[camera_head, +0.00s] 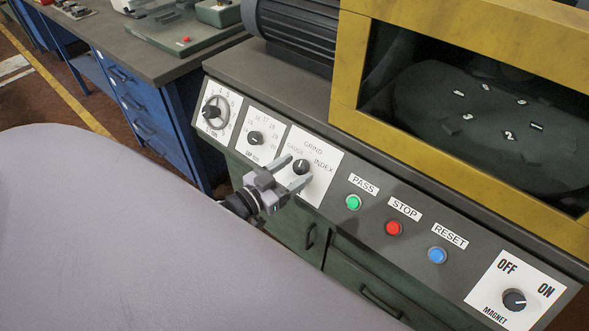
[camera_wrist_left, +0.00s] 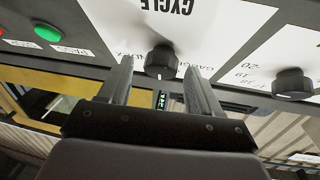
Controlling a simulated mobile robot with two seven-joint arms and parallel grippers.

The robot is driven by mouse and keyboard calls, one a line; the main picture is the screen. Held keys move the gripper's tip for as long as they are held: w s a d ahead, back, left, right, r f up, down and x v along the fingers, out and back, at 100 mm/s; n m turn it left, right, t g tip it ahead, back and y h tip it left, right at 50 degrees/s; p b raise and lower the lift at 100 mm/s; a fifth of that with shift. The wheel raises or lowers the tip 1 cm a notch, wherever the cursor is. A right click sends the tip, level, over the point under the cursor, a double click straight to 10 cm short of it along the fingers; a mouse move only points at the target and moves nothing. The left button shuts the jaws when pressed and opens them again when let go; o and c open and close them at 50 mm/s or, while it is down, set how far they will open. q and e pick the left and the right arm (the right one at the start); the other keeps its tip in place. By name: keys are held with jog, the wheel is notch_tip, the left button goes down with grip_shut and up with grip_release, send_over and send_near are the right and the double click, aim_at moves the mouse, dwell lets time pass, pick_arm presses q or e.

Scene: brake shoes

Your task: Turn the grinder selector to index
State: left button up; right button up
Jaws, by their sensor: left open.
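The grinder selector is a round black knob (camera_head: 301,167) on a white plate (camera_head: 322,150) marked GAUGE, GRIND and INDEX. Its white pointer mark faces up toward GRIND, with INDEX to the right. My left gripper (camera_head: 294,171) is open at the panel, one finger on each side of the knob. In the left wrist view the knob (camera_wrist_left: 161,61) stands between the two fingertips, with visible gaps on both sides. My right gripper is not in view.
Left of the selector are two other dials (camera_head: 255,138) (camera_head: 211,112). To the right are the green PASS button (camera_head: 353,202), red STOP button (camera_head: 394,228), blue RESET button (camera_head: 437,255) and MAGNET knob (camera_head: 514,299). A yellow-framed window (camera_head: 345,70) rises behind the panel.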

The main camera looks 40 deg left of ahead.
pick_arm(q)
jog(key=shift+w+d, duration=0.1)
jog(key=shift+w, duration=0.25)
jog(key=shift+c, duration=0.4)
jog(key=c, duration=1)
jog(key=shift+o, duration=0.2)
jog(key=shift+m, duration=0.3)
jog(key=m+g+h, duration=0.1)
jog(key=m, duration=0.1)
jog(key=m+g+h+p, duration=0.1)
jog(key=m, duration=0.2)
jog(key=m+g+h+p, duration=0.1)
jog(key=m+h, duration=0.1)
jog(key=shift+a+r+m, duration=0.15)
jog(key=shift+a+m, duration=0.1)
jog(key=shift+m, duration=0.15)
jog(key=m+g+h+p, duration=0.1)
jog(key=m+g+p, duration=0.1)
jog(key=m, duration=0.3)
jog(key=shift+w+r+g, duration=0.1)
jog(key=shift+w+g, duration=0.05)
jog(key=shift+g, duration=0.55)
jog(key=shift+m+g, duration=0.4)
jog(key=shift+m, duration=0.2)
jog(key=shift+p, duration=0.3)
